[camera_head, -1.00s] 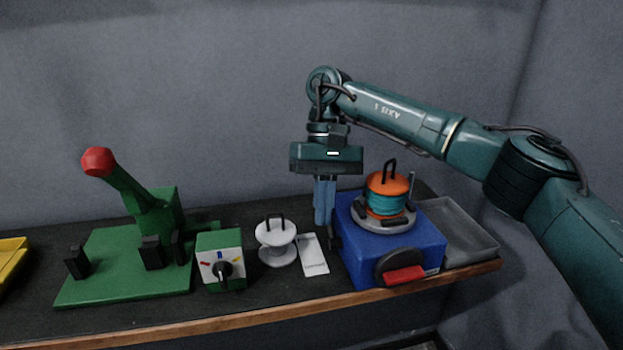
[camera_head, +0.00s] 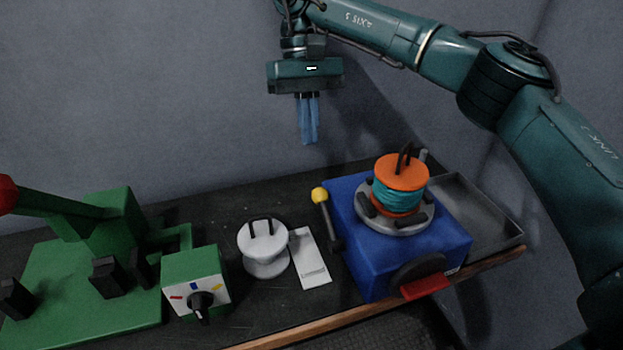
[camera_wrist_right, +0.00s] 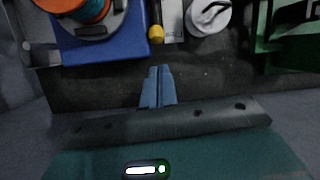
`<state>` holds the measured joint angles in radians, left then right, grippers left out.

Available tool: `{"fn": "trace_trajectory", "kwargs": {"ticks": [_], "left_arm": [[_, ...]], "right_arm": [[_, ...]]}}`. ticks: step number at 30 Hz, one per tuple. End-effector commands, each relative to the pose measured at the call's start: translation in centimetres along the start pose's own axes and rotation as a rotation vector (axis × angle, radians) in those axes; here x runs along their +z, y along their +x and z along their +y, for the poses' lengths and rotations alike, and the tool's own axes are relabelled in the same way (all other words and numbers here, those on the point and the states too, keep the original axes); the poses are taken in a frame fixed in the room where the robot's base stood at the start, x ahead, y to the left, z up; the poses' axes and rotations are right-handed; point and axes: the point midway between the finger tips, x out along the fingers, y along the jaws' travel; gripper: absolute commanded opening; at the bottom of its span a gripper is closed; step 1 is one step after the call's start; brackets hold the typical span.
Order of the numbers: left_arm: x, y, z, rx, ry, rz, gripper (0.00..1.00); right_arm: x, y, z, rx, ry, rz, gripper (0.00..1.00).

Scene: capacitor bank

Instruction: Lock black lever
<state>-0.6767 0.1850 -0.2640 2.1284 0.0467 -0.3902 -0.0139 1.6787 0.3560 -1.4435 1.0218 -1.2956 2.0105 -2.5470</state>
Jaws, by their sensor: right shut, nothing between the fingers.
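The black lever (camera_head: 329,222) is on the left side of the blue box (camera_head: 372,262). It stands up, leaning slightly left, with a yellow knob (camera_head: 319,195) at its top. The knob also shows in the right wrist view (camera_wrist_right: 156,33), beside the box. My right gripper (camera_head: 309,142) is above and behind the lever, pointing down, apart from it. Its blue fingers are together and empty, also in the right wrist view (camera_wrist_right: 158,72). My left gripper is out of view.
An orange spool with teal winding (camera_head: 400,190) sits on the box, which has a red handle (camera_head: 425,286) in front. A white spool (camera_head: 264,252) and a white card (camera_head: 310,262) lie left. A green switch box (camera_head: 196,268) and green press (camera_head: 105,220) stand further left. A grey tray (camera_head: 490,215) is right.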

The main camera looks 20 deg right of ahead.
Motion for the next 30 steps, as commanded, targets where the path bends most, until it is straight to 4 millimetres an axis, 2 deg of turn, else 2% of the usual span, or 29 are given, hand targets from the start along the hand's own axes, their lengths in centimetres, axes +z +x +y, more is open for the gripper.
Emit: {"fn": "trace_trajectory", "kwargs": {"ticks": [5, 19, 24, 30], "left_arm": [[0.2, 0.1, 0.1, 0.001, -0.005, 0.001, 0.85], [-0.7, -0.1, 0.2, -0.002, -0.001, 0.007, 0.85], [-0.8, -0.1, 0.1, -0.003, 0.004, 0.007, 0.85], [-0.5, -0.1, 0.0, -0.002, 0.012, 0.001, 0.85]], "right_arm": [[-0.1, 1.2, 0.0, -0.001, 0.000, -0.003, 0.00], [0.1, 8.7, 0.0, 0.000, 0.001, -0.002, 0.00], [0.0, 9.9, 0.0, -0.001, 0.002, 0.000, 0.00], [0.0, 10.1, 0.0, -0.001, 0.001, 0.001, 0.00]]}}
